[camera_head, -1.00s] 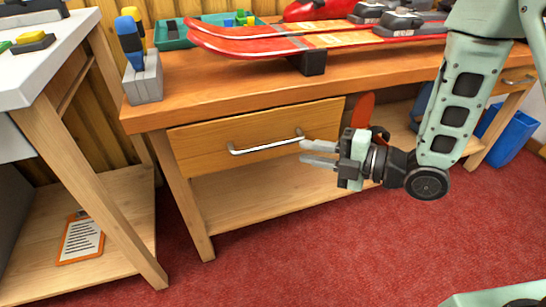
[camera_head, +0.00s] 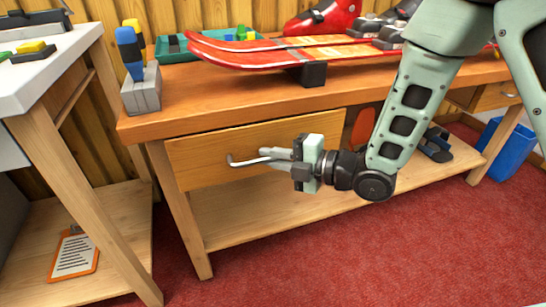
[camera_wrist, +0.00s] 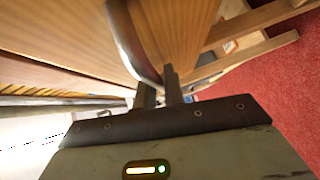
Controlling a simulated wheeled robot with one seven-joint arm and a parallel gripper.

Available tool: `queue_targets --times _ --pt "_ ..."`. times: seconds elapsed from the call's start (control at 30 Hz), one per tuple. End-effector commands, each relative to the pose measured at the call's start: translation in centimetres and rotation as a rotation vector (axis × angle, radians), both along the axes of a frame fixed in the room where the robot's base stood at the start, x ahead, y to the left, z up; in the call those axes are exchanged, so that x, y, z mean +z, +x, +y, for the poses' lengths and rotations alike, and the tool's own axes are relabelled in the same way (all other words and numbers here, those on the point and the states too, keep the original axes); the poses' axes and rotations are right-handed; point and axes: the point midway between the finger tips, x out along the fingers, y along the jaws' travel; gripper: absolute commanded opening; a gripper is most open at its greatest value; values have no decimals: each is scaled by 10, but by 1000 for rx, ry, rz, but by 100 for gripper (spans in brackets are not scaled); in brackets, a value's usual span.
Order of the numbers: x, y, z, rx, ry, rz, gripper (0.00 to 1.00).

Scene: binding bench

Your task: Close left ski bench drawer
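The left drawer (camera_head: 215,148) of the ski bench (camera_head: 225,100) has a plain wooden front and a curved silver handle (camera_head: 232,161). Its front sits close under the bench top's edge; I cannot tell whether a small gap remains. My gripper (camera_head: 266,158) is in front of the drawer, fingers pointing left at the handle's right part. In the wrist view, the handle (camera_wrist: 132,42) runs down to the fingertips (camera_wrist: 159,80). A narrow gap shows between the fingers, but their grip on the handle is unclear. My gripper hides the handle's right end.
Red skis (camera_head: 260,55) rest on black supports on the bench top. A grey holder (camera_head: 141,92) with tools stands at its left corner. A white-topped table (camera_head: 50,70) is at left. A blue bin (camera_head: 508,150) stands at right. Red carpet (camera_head: 330,260) is clear in front.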

Motion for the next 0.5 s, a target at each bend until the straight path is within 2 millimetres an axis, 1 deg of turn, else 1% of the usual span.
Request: queue_targets --times 0.13,0.2,0.27,0.4,0.5 --pt "0 0 0 0 0 0 0" --pt "0 4 1 0 0 -1 0" --pt "-1 11 3 1 0 -3 0" --pt "-1 34 10 1 0 -1 0" --pt "-1 44 12 0 -1 0 0"
